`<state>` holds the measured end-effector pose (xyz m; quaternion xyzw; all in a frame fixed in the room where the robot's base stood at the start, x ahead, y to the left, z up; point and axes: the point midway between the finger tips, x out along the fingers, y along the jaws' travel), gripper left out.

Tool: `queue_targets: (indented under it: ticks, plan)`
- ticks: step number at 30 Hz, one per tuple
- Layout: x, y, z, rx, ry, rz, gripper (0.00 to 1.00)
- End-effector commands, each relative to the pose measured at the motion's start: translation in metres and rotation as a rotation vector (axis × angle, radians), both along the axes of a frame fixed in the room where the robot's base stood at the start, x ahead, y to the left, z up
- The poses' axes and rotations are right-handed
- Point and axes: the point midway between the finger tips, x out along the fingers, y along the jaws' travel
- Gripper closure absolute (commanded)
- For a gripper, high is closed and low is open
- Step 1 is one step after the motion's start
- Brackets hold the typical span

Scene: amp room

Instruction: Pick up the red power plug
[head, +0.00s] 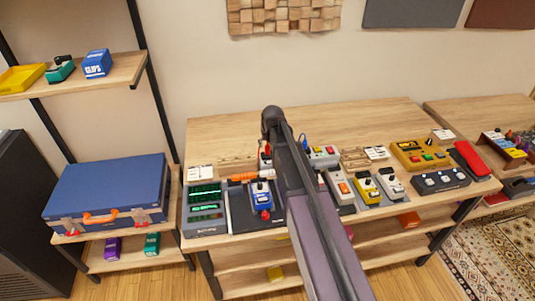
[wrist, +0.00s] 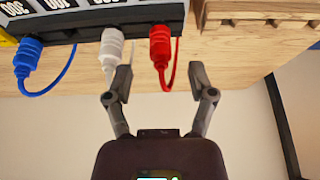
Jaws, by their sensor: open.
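The red power plug (wrist: 160,45) shows in the wrist view. It sits at the front face of a dark box (wrist: 90,22), with a thin red cable curling beside it. A white plug (wrist: 112,47) and a blue plug (wrist: 27,58) are in the same box to its left. My gripper (wrist: 160,75) is open and empty. Its two fingers stand either side of the red plug's line, with the plug just ahead of the tips; the left finger is close to the white plug. In the head view my arm hides the gripper, and I cannot pick out the red plug for certain.
In the head view a wooden bench (head: 340,115) holds several effect pedals, including a blue pedal (head: 261,196) and a large yellow pedal (head: 420,154). A blue case (head: 108,188) lies on a shelf at left. The bench's back strip is mostly clear.

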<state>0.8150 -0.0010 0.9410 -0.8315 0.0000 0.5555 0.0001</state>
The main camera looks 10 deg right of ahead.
Motion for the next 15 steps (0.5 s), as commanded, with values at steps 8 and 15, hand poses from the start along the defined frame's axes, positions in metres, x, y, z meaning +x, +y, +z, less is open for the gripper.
queue_targets:
  ticks: [8, 15]
  plan:
    - [0.011, 0.001, -0.024, 0.000, 0.000, 0.000, 0.29]
    - [0.013, 0.001, -0.029, 0.000, 0.000, 0.000, 0.29]
